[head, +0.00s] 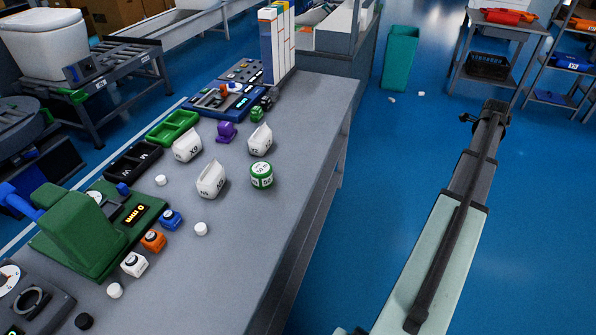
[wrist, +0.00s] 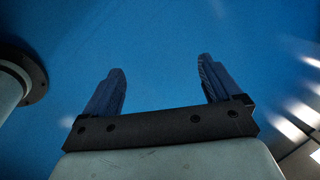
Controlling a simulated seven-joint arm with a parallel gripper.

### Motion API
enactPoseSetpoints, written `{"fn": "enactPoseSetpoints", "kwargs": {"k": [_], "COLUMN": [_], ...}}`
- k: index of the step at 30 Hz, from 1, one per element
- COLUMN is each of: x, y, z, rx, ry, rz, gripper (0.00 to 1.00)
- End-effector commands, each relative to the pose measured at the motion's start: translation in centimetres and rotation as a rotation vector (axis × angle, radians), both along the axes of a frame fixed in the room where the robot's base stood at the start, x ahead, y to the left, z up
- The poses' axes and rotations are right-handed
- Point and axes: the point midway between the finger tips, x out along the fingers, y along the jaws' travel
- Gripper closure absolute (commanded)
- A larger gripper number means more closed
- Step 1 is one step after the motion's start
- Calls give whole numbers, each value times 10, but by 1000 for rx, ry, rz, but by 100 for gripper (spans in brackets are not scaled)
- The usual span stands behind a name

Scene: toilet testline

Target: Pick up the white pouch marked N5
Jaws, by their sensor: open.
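Several white pouches stand on the grey workbench (head: 310,105) in the head view. The nearest white pouch (head: 211,178) has a small mark that looks like N5, though it is hard to read. A second white pouch (head: 187,147) reads like X9, and a third white pouch (head: 260,138) has a mark too small to read. My gripper (wrist: 161,66) shows in the wrist view with its two blue fingers wide apart and nothing between them. It is over the blue floor, away from the bench and the pouches.
A green-and-white round container (head: 261,175) stands right of the nearest pouch, and a purple item (head: 226,131) stands behind it. White caps, small bottles and a green machine (head: 85,235) are at the front left. A green bin (head: 400,58) stands on the floor beyond the bench.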

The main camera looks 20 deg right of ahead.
Motion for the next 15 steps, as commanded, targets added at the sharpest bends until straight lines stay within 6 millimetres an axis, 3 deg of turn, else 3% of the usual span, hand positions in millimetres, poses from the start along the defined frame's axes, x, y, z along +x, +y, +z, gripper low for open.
{"fn": "enactPoseSetpoints", "kwargs": {"k": [3,8,15], "x": [21,49,107], "y": [9,29,79], "z": [18,26,32], "rx": [-3,2,18], "ry": [-3,6,34], "rz": [27,92,243], "gripper": [8,8,8]}}
